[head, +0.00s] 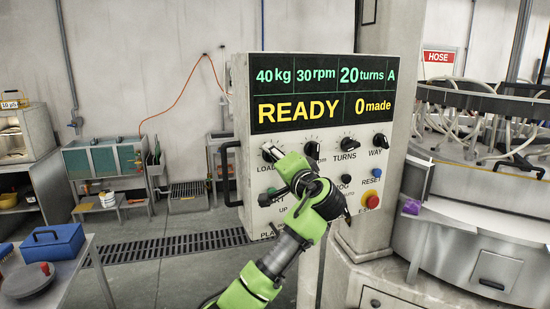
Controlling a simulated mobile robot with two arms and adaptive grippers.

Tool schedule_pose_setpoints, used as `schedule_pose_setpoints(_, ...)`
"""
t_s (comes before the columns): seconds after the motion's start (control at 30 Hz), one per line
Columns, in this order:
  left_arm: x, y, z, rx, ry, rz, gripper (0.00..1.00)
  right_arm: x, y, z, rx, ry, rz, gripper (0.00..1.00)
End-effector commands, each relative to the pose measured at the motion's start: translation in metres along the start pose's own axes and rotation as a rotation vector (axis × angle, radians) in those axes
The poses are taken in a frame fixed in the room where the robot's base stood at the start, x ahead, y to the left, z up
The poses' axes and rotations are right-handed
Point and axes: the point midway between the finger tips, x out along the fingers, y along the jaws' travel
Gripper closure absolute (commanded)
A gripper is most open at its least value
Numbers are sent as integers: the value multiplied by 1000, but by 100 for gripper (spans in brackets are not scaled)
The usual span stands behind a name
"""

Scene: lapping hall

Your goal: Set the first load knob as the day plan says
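The control panel (240,130) stands in the middle of the head view. Its display (322,92) reads 40 kg, 30 rpm, 20 turns, A, READY and 0 made. The rpm knob (312,150), TURNS knob (348,143) and WAY knob (380,141) are black. The lower panel is partly hidden by my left arm, and no day plan text is readable. My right gripper is out of view.
A red EJECT button (372,199) and a blue RESET button (377,173) sit low on the panel. A large machine with hoses (480,220) is at right. A blue case (53,242) lies on a table at lower left. The floor between is clear.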

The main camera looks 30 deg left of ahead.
Motion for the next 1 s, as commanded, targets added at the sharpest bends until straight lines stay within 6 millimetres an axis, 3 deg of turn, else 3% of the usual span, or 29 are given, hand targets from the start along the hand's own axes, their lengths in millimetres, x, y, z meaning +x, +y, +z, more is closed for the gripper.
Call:
schedule_pose_setpoints(0.23, 0, -1, -1, -2, 3, -2, 86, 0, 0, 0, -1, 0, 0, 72)
schedule_pose_setpoints(0.27, 0, -1, -1, -2, 3, -2, 59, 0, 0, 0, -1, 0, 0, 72)
schedule_pose_setpoints(0.3, 0, -1, -1, -2, 3, -2, 49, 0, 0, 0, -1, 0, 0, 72)
schedule_pose_setpoints(0.33, 0, -1, -1, -2, 3, -2, 47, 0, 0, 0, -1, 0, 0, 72)
schedule_pose_setpoints(0.73, -5, 0, -1, -2, 3, 0, 47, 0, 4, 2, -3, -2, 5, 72)
schedule_pose_setpoints(0.87, -24, 1, -1, -2, 4, 1, 47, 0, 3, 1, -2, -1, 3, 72)
schedule_pose_setpoints(1.0, -54, 2, -2, -3, 5, 3, 47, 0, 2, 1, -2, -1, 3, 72)
